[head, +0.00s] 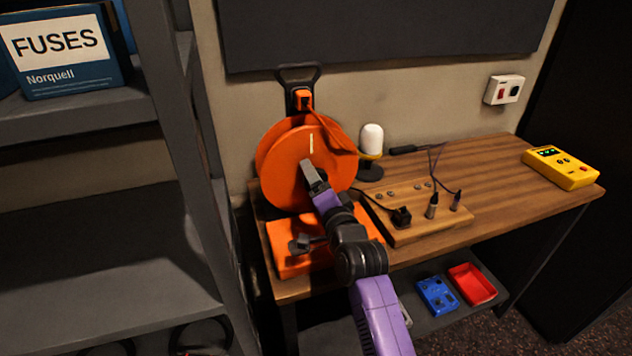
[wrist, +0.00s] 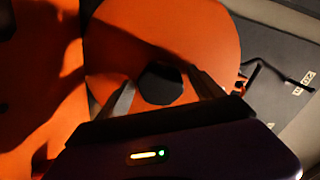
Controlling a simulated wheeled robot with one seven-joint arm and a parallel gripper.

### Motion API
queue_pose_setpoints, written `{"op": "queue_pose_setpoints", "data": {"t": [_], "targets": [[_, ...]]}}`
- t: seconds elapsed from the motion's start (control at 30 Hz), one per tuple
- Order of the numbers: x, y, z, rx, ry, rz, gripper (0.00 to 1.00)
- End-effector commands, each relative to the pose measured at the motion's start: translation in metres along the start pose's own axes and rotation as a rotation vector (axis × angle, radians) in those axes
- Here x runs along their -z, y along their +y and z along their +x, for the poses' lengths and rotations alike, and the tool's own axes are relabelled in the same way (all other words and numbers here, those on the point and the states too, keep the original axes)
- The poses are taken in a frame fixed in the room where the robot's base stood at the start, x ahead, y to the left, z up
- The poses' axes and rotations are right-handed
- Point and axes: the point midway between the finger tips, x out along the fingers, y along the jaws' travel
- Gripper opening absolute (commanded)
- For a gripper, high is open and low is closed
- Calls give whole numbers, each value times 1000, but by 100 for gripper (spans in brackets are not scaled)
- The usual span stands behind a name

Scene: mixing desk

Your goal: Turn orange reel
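The orange reel (head: 283,175) stands upright in an orange base (head: 290,262) at the left end of the wooden desk. A short pale mark (head: 311,143) shows on its face, above the middle. In the wrist view the reel's round face (wrist: 165,28) has a dark, many-sided hub (wrist: 160,85) at its middle. My gripper (head: 310,172) is at the reel's face in the head view and hides the hub there. In the wrist view my gripper's fingers (wrist: 163,88) are spread, one on each side of the hub. Thin gaps seem to show; contact is unclear.
An orange cable runs from a plug (head: 303,99) above the reel. A white-topped lamp (head: 371,141) and a wooden board (head: 425,226) with connectors stand to its right. A yellow meter (head: 560,167) is at the far right. A grey shelf upright (head: 185,150) is close on the left.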

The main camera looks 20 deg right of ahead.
Motion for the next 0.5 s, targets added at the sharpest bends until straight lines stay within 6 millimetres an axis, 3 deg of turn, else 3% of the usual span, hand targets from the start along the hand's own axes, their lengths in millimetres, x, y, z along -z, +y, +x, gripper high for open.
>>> {"op": "queue_pose_setpoints", "data": {"t": [0.27, 0.5], "targets": [[0, 0, -2, 1, 0, -3, 77], [-2, 1, -33, 0, -2, -5, 77]]}}
